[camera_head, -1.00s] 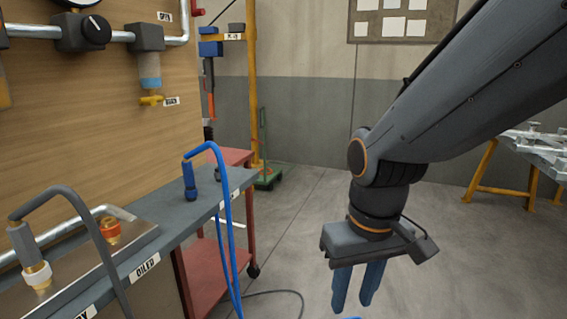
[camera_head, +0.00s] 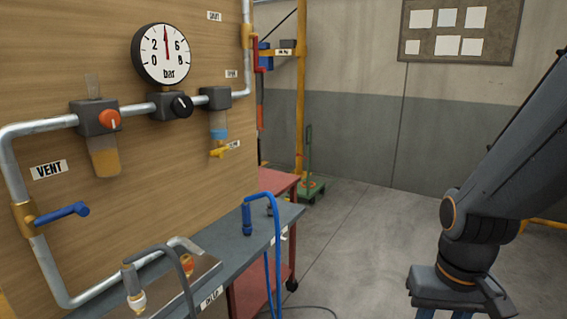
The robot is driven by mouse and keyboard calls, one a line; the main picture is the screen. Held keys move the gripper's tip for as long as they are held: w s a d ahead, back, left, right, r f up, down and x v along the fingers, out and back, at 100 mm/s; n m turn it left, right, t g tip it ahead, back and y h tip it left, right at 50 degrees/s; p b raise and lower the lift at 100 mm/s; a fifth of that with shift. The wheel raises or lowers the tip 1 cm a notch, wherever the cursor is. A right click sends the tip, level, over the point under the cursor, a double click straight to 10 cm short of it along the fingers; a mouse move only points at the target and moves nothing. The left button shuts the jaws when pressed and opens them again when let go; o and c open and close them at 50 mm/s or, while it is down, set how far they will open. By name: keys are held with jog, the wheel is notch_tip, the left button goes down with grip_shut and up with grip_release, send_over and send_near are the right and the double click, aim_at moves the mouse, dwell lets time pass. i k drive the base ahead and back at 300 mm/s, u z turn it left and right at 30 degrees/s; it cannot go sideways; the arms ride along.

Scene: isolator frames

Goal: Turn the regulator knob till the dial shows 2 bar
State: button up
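The round dial (camera_head: 163,54) marked "bar" is on the wooden panel at upper left. Its red needle points almost straight up, at about 4. The black regulator knob (camera_head: 182,105) with a white mark sits on the pipe just below the dial. My gripper (camera_head: 444,314) is at the bottom right, far from the knob. Its blue fingers stand apart with nothing seen between them; their tips are cut off by the frame's lower edge.
An orange knob (camera_head: 110,119) is left of the regulator. A blue lever (camera_head: 62,213) is by the VENT label, and a yellow tap (camera_head: 219,152) is to the right. A grey bench (camera_head: 228,252) with hoses stands below the panel. Open floor lies between bench and arm.

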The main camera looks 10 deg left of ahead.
aim_at(182, 105)
jog(key=u, duration=1.55)
